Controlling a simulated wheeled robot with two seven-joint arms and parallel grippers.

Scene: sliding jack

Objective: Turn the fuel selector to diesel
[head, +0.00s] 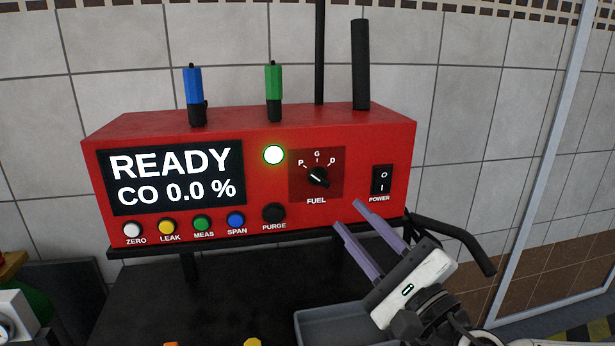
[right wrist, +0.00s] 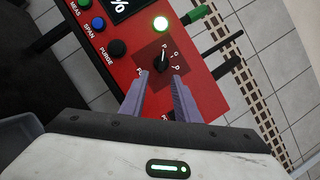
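The fuel selector is a black round knob (head: 318,177) on a dark red panel marked P, G and D, with FUEL below. Its white pointer line is turned toward the P side. The knob also shows in the right wrist view (right wrist: 161,61), just beyond the fingertips. My right gripper (head: 348,215) is open, with two purple fingers apart and nothing between them. It is below and to the right of the knob in the head view, not touching it. In the right wrist view the fingers (right wrist: 161,76) point toward the knob. My left gripper is out of view.
The red analyser (head: 270,122) sits on a black stand. A POWER switch (head: 382,180) is right of the selector, and a black PURGE knob (head: 274,213) is left of it. A black bar (head: 455,240) sticks out at the right. A grey tray (head: 325,325) lies below.

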